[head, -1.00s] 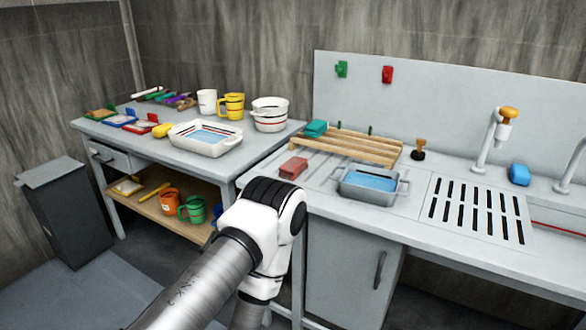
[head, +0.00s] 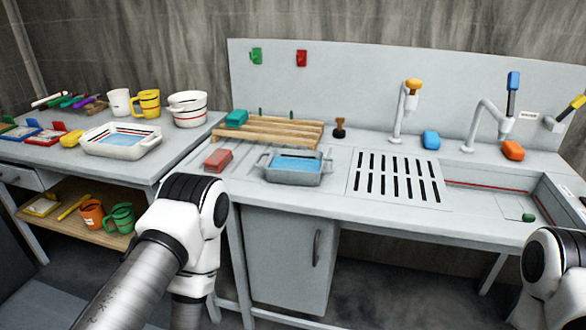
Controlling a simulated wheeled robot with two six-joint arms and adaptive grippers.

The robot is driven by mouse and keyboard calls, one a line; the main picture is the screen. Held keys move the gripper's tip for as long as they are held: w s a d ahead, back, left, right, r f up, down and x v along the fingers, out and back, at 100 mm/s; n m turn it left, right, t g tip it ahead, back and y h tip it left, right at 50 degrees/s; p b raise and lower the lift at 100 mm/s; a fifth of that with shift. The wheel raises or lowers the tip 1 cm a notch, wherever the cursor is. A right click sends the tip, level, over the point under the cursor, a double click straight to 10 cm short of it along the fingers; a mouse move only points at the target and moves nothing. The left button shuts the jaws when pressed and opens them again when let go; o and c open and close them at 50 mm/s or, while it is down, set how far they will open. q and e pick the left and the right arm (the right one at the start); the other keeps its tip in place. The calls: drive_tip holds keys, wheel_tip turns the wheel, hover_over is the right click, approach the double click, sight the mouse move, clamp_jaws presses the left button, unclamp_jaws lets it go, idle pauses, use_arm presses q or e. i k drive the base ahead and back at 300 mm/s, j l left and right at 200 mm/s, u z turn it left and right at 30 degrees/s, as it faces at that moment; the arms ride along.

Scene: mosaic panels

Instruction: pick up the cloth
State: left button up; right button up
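I cannot clearly make out which thing is the cloth. A teal folded-looking block (head: 237,118) lies on the left end of the wooden slatted rack (head: 275,131), and it may be a cloth or a sponge. My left arm comes in at the lower left and bends down in front of the counter. My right arm shows only in part at the lower right edge. Both grippers are outside the picture.
A grey basin of water (head: 294,178) and a red block (head: 218,159) are on the counter (head: 330,195). A white tray of water (head: 120,153) is on the left table. A blue block (head: 431,139) and an orange block (head: 513,150) lie near the taps.

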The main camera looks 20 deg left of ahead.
sight(218, 160)
drive_tip(key=i+j, duration=0.15)
drive_tip(key=i, duration=0.25)
drive_tip(key=i+u, duration=0.15)
drive_tip(key=u, duration=0.3)
drive_tip(key=i+u, duration=0.15)
drive_tip(key=u, duration=0.25)
drive_tip(key=i+u, duration=0.15)
drive_tip(key=u, duration=0.3)
drive_tip(key=i+l+u, duration=0.1)
drive_tip(key=u, duration=0.35)
